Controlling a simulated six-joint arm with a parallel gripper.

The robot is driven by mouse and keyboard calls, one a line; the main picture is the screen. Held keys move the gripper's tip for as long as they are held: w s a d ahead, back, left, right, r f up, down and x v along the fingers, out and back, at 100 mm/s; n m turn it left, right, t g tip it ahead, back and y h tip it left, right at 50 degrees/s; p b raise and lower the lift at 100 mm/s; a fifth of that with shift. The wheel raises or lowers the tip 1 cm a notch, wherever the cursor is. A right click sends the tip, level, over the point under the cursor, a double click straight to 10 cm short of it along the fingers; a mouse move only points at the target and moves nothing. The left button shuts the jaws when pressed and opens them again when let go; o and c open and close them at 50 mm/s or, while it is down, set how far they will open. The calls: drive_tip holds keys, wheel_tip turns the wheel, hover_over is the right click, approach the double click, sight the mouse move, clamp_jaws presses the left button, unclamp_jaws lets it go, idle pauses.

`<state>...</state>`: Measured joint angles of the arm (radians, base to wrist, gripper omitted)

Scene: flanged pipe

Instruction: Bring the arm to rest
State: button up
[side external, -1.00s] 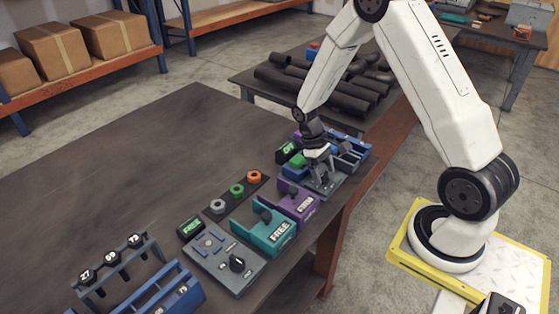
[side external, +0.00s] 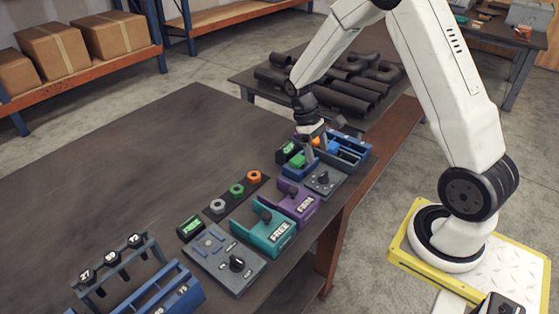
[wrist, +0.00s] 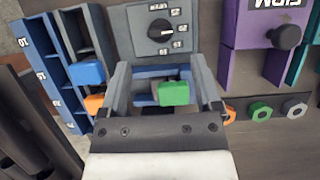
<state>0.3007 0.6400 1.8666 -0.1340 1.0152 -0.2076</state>
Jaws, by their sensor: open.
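My gripper (side external: 311,150) is open and hangs over the blue tray at the far right end of the bench. In the wrist view, its two fingers (wrist: 160,66) stand wide apart. A green block (wrist: 174,93) shows between them, and I cannot tell how far below it lies. The green block also shows in the side view (side external: 298,160). An orange block (wrist: 95,104) and a blue block (wrist: 87,73) lie left of the fingers. The grey dial panel (side external: 325,184) stands just in front of the gripper, clear of it.
A purple fixture (side external: 298,205), a teal fixture (side external: 264,236) and a second grey panel (side external: 224,262) line the bench edge. A strip with three coloured nuts (side external: 237,192) lies behind them. Dark pipes (side external: 345,100) cover another table. The bench's left middle is bare.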

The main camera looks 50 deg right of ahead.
drive_tip(key=shift+w+r, duration=0.25)
drive_tip(key=shift+r, duration=0.3)
drive_tip(key=s+a+r+t, duration=0.2)
drive_tip(key=s+a+t, duration=0.1)
drive_tip(key=a, duration=0.3)
drive_tip(key=s+a+r+t, duration=0.3)
drive_tip(key=s+a+t, duration=0.1)
drive_tip(key=a, duration=0.2)
drive_tip(key=g, duration=0.2)
hover_over(326, 174)
drive_tip(key=f, duration=0.2)
drive_tip(key=a+f, duration=0.1)
drive_tip(key=f, duration=0.1)
drive_tip(key=shift+d+f+g, duration=0.2)
drive_tip(key=shift+d+g, duration=0.1)
drive_tip(key=shift+d, duration=0.2)
drive_tip(key=shift+f, duration=0.15)
drive_tip(key=shift+f, duration=3.75)
